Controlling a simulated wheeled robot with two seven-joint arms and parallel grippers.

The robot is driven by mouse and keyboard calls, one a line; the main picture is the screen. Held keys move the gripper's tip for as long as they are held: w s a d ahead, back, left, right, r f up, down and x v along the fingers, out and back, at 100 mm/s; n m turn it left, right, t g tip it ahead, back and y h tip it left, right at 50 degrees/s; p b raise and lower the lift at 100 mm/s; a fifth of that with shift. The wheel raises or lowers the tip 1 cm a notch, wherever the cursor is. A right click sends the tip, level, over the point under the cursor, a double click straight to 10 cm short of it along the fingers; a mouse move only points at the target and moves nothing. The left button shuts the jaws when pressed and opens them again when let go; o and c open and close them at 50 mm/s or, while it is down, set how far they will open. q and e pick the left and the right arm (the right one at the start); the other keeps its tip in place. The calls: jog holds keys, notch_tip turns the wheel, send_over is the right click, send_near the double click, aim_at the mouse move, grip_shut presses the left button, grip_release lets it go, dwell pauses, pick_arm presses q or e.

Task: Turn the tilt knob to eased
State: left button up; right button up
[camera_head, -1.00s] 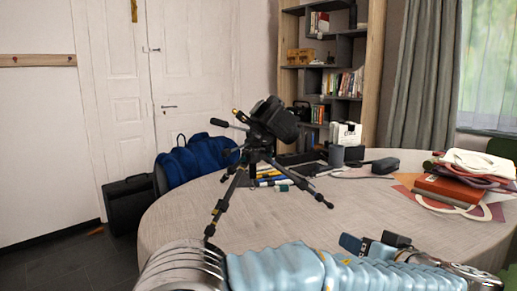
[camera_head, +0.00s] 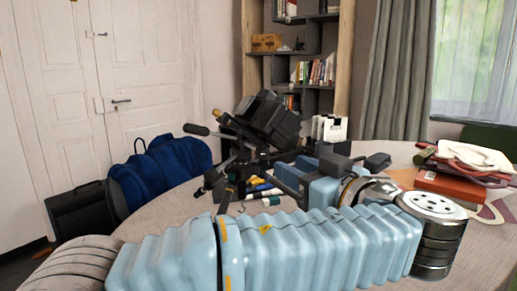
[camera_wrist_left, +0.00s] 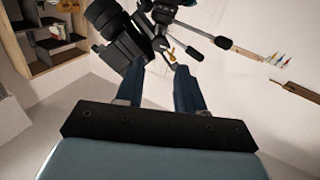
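A black camera (camera_head: 268,118) sits tilted on the tripod head on the round table; it shows upside down in the left wrist view (camera_wrist_left: 118,32). A black-gripped handle (camera_head: 196,130) and a yellow-tipped part (camera_head: 217,114) stick out to the left of the head. I cannot tell for sure which part is the tilt knob. My left gripper (camera_head: 284,172) is low beside the tripod head, pointing at it. In the left wrist view its two dark fingers (camera_wrist_left: 160,76) stand apart with nothing held; a small orange-yellow part (camera_wrist_left: 171,54) shows just beyond them. My right gripper is out of view.
The round table (camera_head: 180,213) carries pens and markers (camera_head: 262,190) near the tripod, a white box (camera_head: 329,128) behind, and books with cloth (camera_head: 445,183) at the right. Blue bag (camera_head: 165,170) and black case (camera_head: 76,211) stand left of the table.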

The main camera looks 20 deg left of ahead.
aim_at(265, 154)
pick_arm(q)
jog(key=p+x, duration=0.1)
jog(key=x, duration=0.9)
jog(key=shift+w+a+p, duration=0.2)
jog(key=shift+a+p, duration=0.1)
jog(key=shift+p, duration=0.05)
jog(key=shift+c, duration=0.5)
grip_shut()
